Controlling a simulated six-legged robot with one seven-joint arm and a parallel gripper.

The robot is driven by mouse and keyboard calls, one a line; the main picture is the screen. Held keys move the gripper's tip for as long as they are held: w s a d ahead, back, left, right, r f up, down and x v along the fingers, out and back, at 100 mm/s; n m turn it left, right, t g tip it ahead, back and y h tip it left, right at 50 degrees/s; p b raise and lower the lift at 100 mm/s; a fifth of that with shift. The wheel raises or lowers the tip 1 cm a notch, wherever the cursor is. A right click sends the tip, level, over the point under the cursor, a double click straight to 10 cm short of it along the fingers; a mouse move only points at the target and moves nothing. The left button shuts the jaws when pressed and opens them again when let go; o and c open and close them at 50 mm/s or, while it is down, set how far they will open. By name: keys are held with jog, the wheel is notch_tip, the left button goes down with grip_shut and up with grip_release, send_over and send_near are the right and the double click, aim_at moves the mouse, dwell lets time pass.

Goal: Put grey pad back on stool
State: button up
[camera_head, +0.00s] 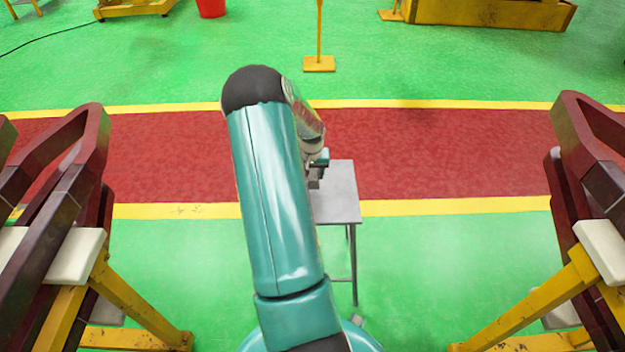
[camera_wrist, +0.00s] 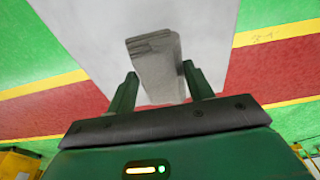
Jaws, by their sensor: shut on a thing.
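The grey pad (camera_wrist: 157,70) is a small block between the two dark green fingers of my gripper (camera_wrist: 160,72) in the wrist view. My gripper is shut on it. The pad's far end sticks out past the fingertips. The stool (camera_wrist: 85,25) has a flat, pale grey top that fills the background behind the pad. In the head view the stool (camera_head: 345,195) stands ahead of me with thin metal legs, its left part hidden by my arm. My gripper (camera_head: 317,172) is over the stool's left part. I cannot tell whether the pad touches the top.
Dark red frames on yellow stands rise at the left (camera_head: 85,150) and right (camera_head: 590,150). A yellow post (camera_head: 319,40) and a red bucket (camera_head: 211,7) stand farther back. The green floor right of the stool is clear.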

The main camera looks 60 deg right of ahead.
aim_at(313, 173)
jog(key=d+f, duration=0.2)
jog(key=f, duration=0.1)
jog(key=shift+w+d+f, duration=0.2)
jog(key=shift+w+d, duration=0.1)
jog(key=shift+d, duration=0.1)
jog(key=shift+d+f, duration=0.1)
jog(key=shift+f, duration=1.5)
jog(key=shift+f, duration=0.1)
jog(key=o, duration=0.9)
jog(key=shift+w, duration=0.1)
jog(key=shift+o, duration=0.2)
jog(key=r, duration=0.4)
jog(key=a+r, duration=0.1)
jog(key=r, duration=0.3)
jog(key=s+r, duration=0.1)
jog(key=r, duration=0.3)
jog(key=shift+a+r, duration=0.1)
jog(key=shift+a, duration=0.2)
jog(key=shift+w, duration=0.1)
